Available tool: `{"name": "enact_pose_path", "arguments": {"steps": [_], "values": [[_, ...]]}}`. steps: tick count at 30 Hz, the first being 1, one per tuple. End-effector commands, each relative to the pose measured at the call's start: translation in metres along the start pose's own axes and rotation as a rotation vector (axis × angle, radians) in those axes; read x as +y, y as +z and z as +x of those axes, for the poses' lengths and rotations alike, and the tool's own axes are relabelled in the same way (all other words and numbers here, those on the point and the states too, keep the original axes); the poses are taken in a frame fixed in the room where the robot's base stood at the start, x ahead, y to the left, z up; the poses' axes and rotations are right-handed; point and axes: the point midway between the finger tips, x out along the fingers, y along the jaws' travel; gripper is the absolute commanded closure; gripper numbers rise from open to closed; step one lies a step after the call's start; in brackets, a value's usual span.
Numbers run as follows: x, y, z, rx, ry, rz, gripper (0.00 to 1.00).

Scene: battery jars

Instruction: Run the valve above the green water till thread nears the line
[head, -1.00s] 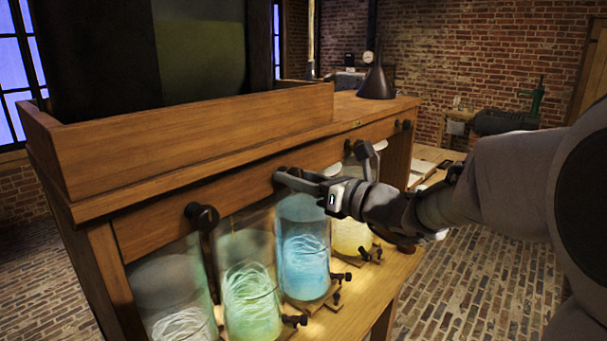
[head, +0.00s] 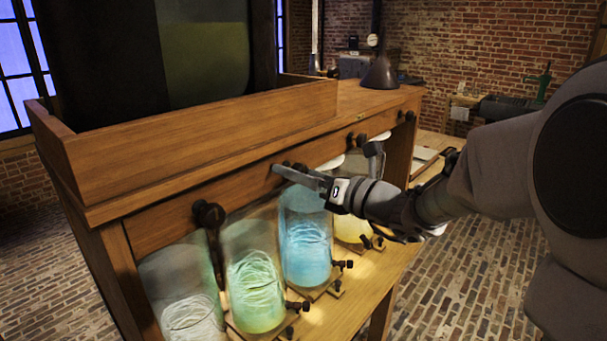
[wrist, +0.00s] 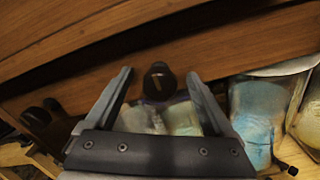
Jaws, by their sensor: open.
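The green jar (head: 256,285) stands on the lower shelf, second from the left, with pale coiled strands inside. A black valve knob (wrist: 160,80) on the wooden front board sits between the fingers of my gripper (wrist: 159,73) in the wrist view, with pale and greenish glass below it. My gripper (head: 278,170) is open in front of this knob; its fingers are on either side, and I cannot tell whether they touch it. In the head view the fingers partly hide the knob. I cannot make out a line on the green jar.
A pale jar (head: 187,305) stands left of the green one; the blue jar (head: 304,250) and yellow jar (head: 352,228) stand right. Another valve (head: 208,215) with a long lever hangs at the left. A wooden trough (head: 200,130) tops the bench. Small black taps stick out in front.

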Motion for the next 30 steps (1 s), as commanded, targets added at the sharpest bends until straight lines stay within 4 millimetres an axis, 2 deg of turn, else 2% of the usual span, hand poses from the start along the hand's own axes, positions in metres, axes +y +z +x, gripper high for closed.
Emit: {"name": "enact_pose_path", "arguments": {"steps": [7, 18, 27, 30], "values": [[-0.001, 0.001, -0.009, -0.001, -0.002, -0.002, 0.12], [0.000, 0.001, -0.049, -0.001, -0.002, -0.001, 0.12], [0.001, 0.000, -0.050, 0.001, 0.001, -0.004, 0.12], [0.009, -0.003, -0.051, 0.027, 0.015, -0.045, 0.12]]}}
